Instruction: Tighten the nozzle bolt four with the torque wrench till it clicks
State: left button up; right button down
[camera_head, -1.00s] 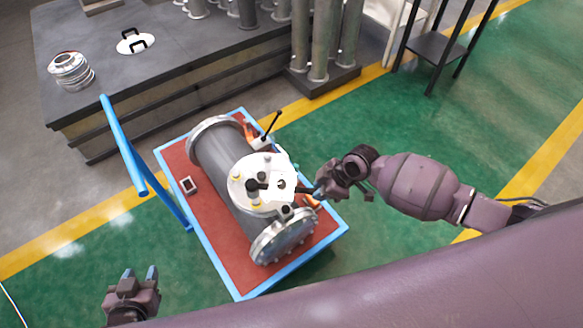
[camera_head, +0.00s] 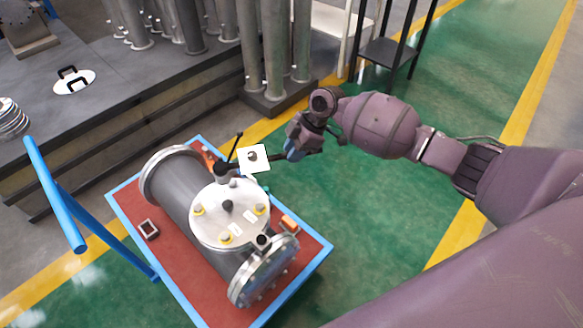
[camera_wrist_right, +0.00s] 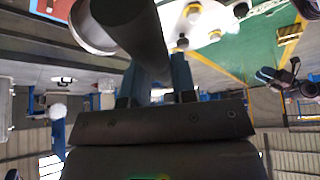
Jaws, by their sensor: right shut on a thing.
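The grey flanged shell (camera_head: 180,192) lies on the cart, with a round white nozzle cover (camera_head: 240,235) on top. Yellow-ringed bolts (camera_head: 260,209) sit around the cover, with a dark knob (camera_head: 228,206) in its middle. My right gripper (camera_head: 296,150) is shut on the dark torque wrench (camera_head: 276,160), whose handle also shows in the right wrist view (camera_wrist_right: 138,35). The wrench reaches left to a dark head near the cover's far edge; I cannot tell if it touches a bolt. A dark shape, apparently my left gripper (camera_wrist_right: 285,80), shows small in the wrist view, its fingers unclear.
The cart has a red top (camera_head: 185,265) and a blue handle (camera_head: 55,195). A small square box (camera_head: 148,229) lies on it. A white square card (camera_head: 254,158) appears by the wrench. A workbench and pipes (camera_head: 272,60) stand behind.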

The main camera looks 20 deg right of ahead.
pick_arm(q)
notch_tip(320, 180, down, 8)
jog(key=s+g+b, duration=0.1)
jog(key=b, duration=0.6)
jog(key=shift+d+r, duration=0.15)
jog(key=shift+d, duration=0.15)
pick_arm(e)
jog(key=w+d+n+g, duration=0.1)
jog(key=w+d+n, duration=0.1)
jog(key=w, duration=0.6)
jog(key=shift+w+d+f, duration=0.15)
pick_arm(q)
jog(key=shift+s, duration=0.1)
